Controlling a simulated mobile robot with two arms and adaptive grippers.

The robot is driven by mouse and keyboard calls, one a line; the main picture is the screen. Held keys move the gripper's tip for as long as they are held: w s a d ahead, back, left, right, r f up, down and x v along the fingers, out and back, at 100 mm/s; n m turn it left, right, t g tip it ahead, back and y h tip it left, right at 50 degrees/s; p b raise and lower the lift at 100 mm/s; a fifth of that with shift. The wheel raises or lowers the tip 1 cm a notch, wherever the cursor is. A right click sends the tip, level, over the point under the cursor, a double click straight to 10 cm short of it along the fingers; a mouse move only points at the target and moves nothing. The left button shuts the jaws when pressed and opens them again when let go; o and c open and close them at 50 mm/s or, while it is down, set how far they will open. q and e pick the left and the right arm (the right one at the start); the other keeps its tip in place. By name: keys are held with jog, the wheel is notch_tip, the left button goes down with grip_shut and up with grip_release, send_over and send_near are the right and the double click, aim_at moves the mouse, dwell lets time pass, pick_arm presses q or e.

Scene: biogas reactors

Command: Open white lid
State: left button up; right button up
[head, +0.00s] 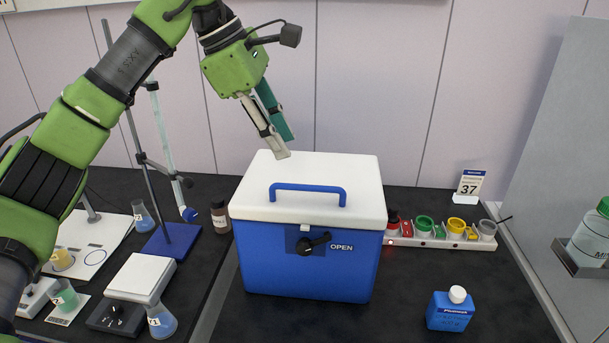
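A blue cooler box (275,270) with a white lid (345,173) stands upright on the dark bench in the head view. The lid is closed and has a blue handle (308,188) on top. A black latch knob (312,242) sits on the front beside the word OPEN. My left gripper (284,147) is above the back left part of the lid, fingers pointing down, with nothing seen between them. Its two fingers look slightly apart, one pale and one green. Whether a fingertip touches the lid is unclear. My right gripper is not in view.
A stand with a blue base (170,241), a brown bottle (220,216) and flasks are left of the cooler. A rack of coloured cups (440,240) is to the right. A small blue bottle (450,311) stands front right. Bare bench lies between.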

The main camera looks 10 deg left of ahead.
aim_at(304, 187)
pick_arm(q)
jog(key=p+x, duration=0.1)
jog(key=x, duration=0.9)
jog(key=shift+f+p, duration=0.2)
jog(key=shift+p, duration=0.15)
grip_shut()
